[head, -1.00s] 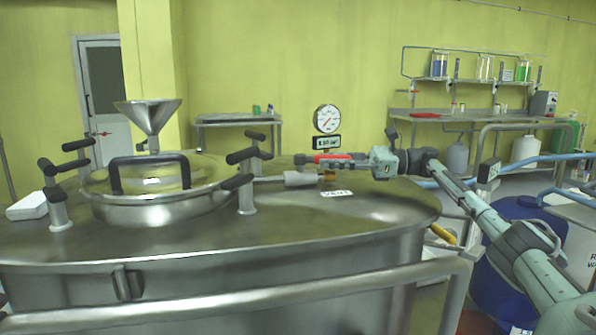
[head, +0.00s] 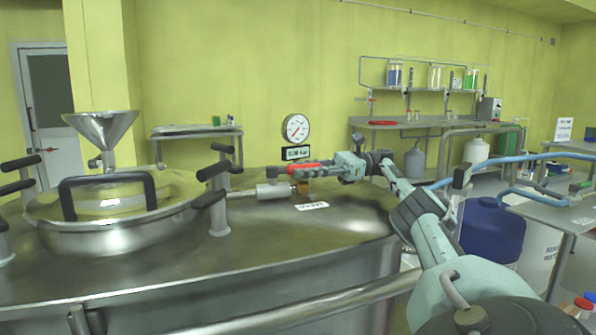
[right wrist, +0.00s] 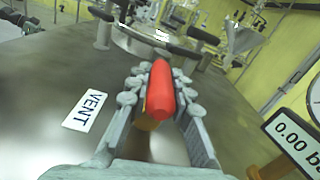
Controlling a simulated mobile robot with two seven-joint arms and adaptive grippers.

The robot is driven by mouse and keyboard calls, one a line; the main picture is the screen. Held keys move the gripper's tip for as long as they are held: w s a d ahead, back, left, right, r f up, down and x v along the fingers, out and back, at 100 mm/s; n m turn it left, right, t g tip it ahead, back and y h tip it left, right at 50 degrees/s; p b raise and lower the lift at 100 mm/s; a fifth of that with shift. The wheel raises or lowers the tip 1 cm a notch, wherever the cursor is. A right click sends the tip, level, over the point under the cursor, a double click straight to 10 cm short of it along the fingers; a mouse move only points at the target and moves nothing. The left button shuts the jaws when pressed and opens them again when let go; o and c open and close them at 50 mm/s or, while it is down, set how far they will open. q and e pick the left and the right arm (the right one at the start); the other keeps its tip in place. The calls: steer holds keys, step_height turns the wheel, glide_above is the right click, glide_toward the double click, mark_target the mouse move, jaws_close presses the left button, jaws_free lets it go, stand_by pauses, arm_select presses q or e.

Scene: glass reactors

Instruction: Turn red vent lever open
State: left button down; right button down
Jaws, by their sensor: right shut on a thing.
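The red vent lever (head: 303,167) lies on the steel reactor lid (head: 300,235), behind the white VENT label (head: 313,206). My right gripper (head: 315,168) is shut on the lever. In the right wrist view the red lever (right wrist: 160,92) lies lengthwise between the two fingers of the gripper (right wrist: 161,85), with a brass part just under it. The VENT label (right wrist: 86,111) is to the left there. A silver pipe (head: 274,190) joins the valve from the left; the valve body is partly hidden. My left gripper is not in view.
A round gauge (head: 296,128) with a digital display (head: 297,153) stands behind the lever; the wrist view reads 0.00. The manhole cover (head: 115,205) with black clamp handles is at the left. A rail (head: 300,312) runs along the front.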

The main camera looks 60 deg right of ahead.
steer(key=shift+w+r, duration=0.1)
steer(key=c, duration=1.3)
jaws_free()
steer(key=shift+c, duration=0.2)
step_height(320, 180, up, 9)
steer(key=shift+a+r, duration=0.1)
steer(key=shift+r, duration=0.4)
